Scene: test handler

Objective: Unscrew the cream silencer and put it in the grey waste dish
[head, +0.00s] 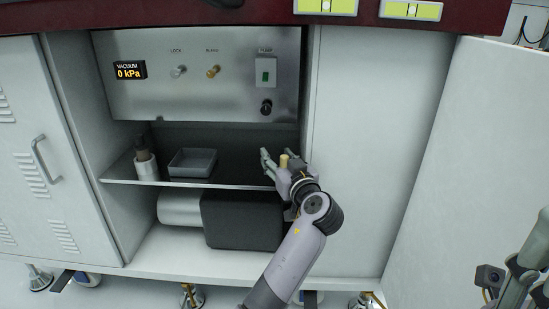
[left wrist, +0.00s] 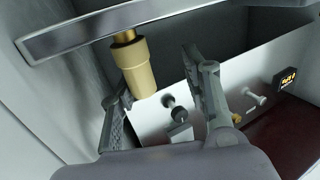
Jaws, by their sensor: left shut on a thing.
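The cream silencer (head: 284,161) stands upright near the right front of the shelf in the head view. The left wrist view shows the silencer (left wrist: 134,70) larger, with a brass end (left wrist: 125,38) beside the metal shelf edge; whether its thread is engaged cannot be told. My left gripper (head: 281,163) is shut on the silencer, with fingers on both sides of it; its fingers also show in the left wrist view. The grey waste dish (head: 190,173) is on the shelf to the left and looks empty. My right gripper (head: 518,275) is partly cut off at the lower right, its jaws unclear.
A steel panel (head: 205,100) with knobs and a vacuum display reading 0 kPa hangs above. A dark pump body (head: 243,220) lies below. Shelf between dish and gripper is clear.

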